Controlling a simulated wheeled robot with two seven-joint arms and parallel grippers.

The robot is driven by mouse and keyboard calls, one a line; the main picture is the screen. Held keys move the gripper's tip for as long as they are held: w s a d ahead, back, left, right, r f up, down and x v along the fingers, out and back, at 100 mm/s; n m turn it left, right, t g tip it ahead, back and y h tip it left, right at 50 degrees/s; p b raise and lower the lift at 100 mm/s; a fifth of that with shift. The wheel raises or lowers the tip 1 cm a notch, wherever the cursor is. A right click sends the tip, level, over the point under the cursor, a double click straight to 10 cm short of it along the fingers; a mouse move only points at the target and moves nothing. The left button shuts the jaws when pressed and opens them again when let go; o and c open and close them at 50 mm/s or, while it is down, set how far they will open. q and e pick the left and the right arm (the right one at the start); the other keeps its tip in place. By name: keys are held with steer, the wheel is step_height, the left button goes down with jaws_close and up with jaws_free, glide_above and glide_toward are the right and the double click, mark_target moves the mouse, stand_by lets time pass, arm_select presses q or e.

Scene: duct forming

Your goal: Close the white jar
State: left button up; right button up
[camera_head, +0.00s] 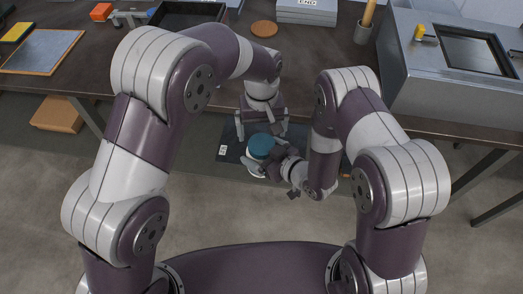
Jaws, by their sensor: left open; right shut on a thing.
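The white jar (256,171) is in the middle of the head view, mostly hidden by my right gripper and the blue lid. The blue lid (261,145) shows at the jar's top; I cannot tell whether it is seated or just above the rim. My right gripper (262,164) comes in from the right and is shut on the white jar. My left gripper (262,130) points down just behind and above the blue lid, with its fingers spread wide and open. I cannot tell whether the fingers touch the lid.
A dark flat panel (231,151) with a white label lies below the jar. The brown worktable (300,60) behind holds a round brown disc (264,29), a black tray (190,13), a cup (363,33) and a large grey metal box (415,75). A cardboard box (57,114) sits at left.

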mark_target(262, 144)
arm_select(q)
step_height(262, 144, up, 3)
steer(key=n, duration=0.5)
steer(key=shift+r+n, duration=0.1)
steer(key=shift+n, duration=0.3)
steer(key=shift+f, duration=4.1)
steer(key=c, duration=1.1)
steer(key=m, duration=0.6)
steer(key=shift+m, duration=0.3)
steer(key=o, duration=1.2)
steer(key=shift+c, duration=0.2)
